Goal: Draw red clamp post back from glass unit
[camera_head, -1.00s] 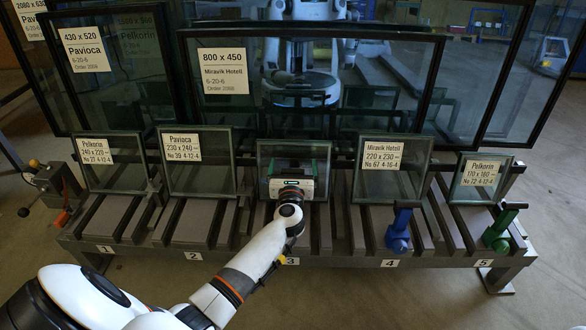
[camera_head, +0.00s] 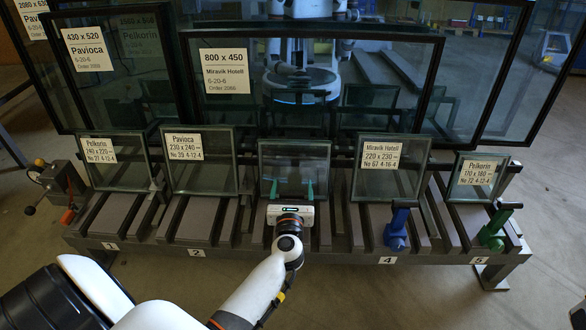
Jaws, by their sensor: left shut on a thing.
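A small glass unit (camera_head: 294,153) with a dark frame leans at the third place of the rack, with no label showing. My left gripper (camera_head: 291,189) is in front of it, its two teal fingers pointing at the lower part of the pane on either side of the middle. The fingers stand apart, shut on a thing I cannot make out. No red clamp post shows; the gripper body and wrist cover the middle of this place. My right gripper is not in view.
A blue post (camera_head: 397,228) stands at place 4 and a green post (camera_head: 495,226) at place 5. Labelled glass units (camera_head: 198,168) lean at the other places, with larger panes (camera_head: 310,105) behind. A lever mechanism with a red-orange part (camera_head: 68,215) is at the rack's left end.

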